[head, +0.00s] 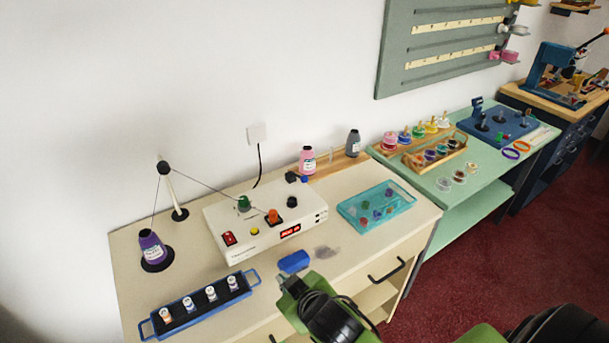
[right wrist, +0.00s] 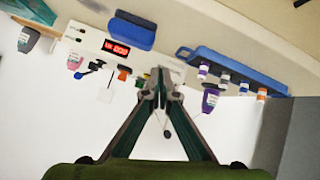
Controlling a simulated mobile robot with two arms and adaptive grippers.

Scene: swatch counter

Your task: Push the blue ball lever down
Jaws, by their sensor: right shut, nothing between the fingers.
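A small blue ball (head: 304,179) shows at the back right of the white control box (head: 262,243), close to a black part and the pink bottle. It looks like the end of a lever, but it is too small to tell its tilt. In the right wrist view a small blue spot (right wrist: 78,75) shows beside a black rod. My right gripper (head: 285,281) is shut and empty, over the front of the counter, well in front of the box and apart from the ball. Its fingertips meet in the right wrist view (right wrist: 160,88). My left gripper is not in view.
A blue block (head: 294,261) lies just beyond my right gripper. A blue rack of vials (head: 188,318) stands front left, and a teal tray (head: 405,208) stands right of the box. The box carries green, orange and black controls. A thread stand and purple cone are at left.

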